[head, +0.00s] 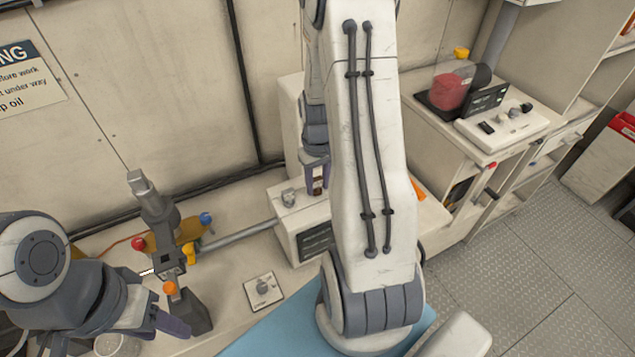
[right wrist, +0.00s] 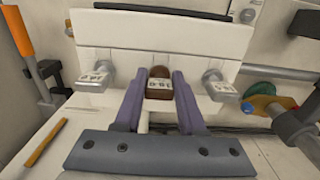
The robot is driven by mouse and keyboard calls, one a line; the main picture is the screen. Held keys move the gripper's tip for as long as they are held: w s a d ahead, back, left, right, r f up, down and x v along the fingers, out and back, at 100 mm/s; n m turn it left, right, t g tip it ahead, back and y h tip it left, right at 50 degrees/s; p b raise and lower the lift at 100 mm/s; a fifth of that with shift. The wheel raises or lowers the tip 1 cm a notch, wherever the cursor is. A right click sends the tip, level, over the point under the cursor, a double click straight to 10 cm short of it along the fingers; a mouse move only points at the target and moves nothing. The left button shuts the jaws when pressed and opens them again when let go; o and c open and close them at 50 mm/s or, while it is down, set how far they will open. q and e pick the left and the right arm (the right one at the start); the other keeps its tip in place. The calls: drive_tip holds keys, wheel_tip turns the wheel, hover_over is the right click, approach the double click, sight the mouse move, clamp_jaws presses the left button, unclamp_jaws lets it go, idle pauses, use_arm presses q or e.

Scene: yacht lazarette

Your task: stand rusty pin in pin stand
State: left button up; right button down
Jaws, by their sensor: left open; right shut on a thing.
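My right gripper (head: 317,177) is in the middle of the head view, partly hidden behind my own arm. In the right wrist view its purple fingers (right wrist: 160,100) are shut on a small brown thing with a pale marked plate, which I take to be the rusty pin (right wrist: 158,74). It is in front of a white housing; whether it touches the housing I cannot tell. I cannot make out the pin stand with certainty. My left gripper (head: 152,298) is open at the lower left, close to a grey clamp-like device (head: 165,225).
A white box with a dark screen (head: 315,241) stands below my right gripper. A small plate with a knob (head: 263,290) lies on the bench. An orange stick (right wrist: 46,143) lies left.

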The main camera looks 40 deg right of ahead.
drive_tip(key=shift+c, duration=2.1)
unclamp_jaws()
wheel_tip(320, 180, up, 10)
drive_tip(key=shift+r+b, duration=0.25)
drive_tip(key=shift+b, duration=0.35)
drive_tip(key=s+a+r+n, duration=0.2)
drive_tip(key=a+n, duration=0.1)
drive_tip(key=a, duration=0.7)
drive_tip(key=s+a+r+n, duration=0.1)
drive_tip(key=a+n, duration=0.1)
drive_tip(key=a, duration=0.9)
drive_tip(key=s+a+n+y, duration=0.1)
drive_tip(key=s+a+n, duration=0.3)
drive_tip(key=s+a, duration=0.5)
drive_tip(key=s, duration=0.3)
drive_tip(key=shift+s+a+r+n, duration=0.25)
drive_tip(key=shift+s+a+n, duration=0.1)
drive_tip(key=shift+a+n, duration=0.05)
